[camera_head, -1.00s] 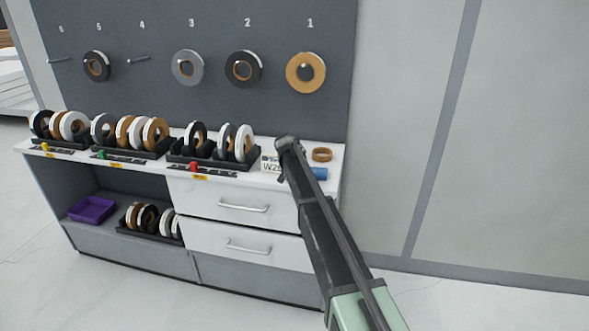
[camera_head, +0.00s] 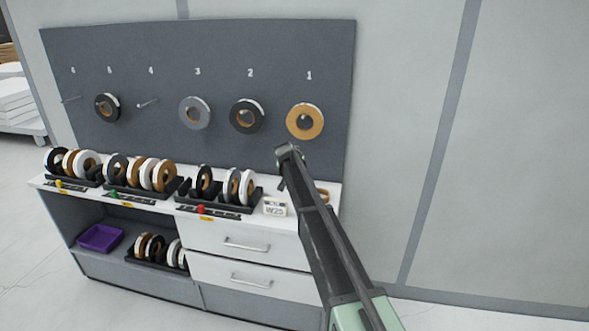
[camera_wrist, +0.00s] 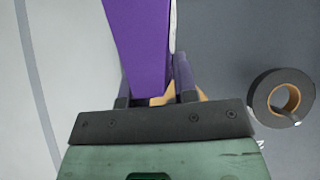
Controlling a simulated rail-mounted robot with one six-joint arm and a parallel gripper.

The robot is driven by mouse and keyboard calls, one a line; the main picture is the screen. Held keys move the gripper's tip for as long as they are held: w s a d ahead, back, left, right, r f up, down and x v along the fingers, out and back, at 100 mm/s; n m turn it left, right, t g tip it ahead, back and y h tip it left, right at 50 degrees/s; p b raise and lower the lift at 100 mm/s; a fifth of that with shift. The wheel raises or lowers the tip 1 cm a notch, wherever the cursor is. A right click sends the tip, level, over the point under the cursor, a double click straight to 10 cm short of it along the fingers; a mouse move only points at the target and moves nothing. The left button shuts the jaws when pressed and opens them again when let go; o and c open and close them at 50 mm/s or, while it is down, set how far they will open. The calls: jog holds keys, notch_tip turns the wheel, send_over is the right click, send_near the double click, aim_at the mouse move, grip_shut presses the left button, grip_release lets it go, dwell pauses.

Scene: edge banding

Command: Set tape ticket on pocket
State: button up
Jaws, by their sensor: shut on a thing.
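My gripper (camera_wrist: 152,80) is shut on a flat purple piece (camera_wrist: 138,42) that extends away from the fingers in the wrist view. A pale strip shows along its right edge. I take it as the tape ticket, but no writing on it is readable. In the head view, my gripper (camera_head: 288,155) is above the right end of the counter, in front of the grey board and just below the tan roll at number 1 (camera_head: 305,121). The held piece cannot be made out there. I cannot identify the pocket in either view.
A white card marked W25 (camera_head: 275,209) stands on the counter. Tape rolls stand in black racks (camera_head: 222,207) to its left. A dark roll (camera_head: 247,115) hangs at number 2, and also shows in the wrist view (camera_wrist: 283,97). A purple tray (camera_head: 101,238) is on the shelf below.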

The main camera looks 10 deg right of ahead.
notch_tip(320, 180, up, 3)
jog(key=shift+f+p, duration=0.15)
jog(key=shift+p, duration=0.35)
notch_tip(320, 180, down, 4)
jog(key=b, duration=0.4)
jog(key=shift+r, duration=0.25)
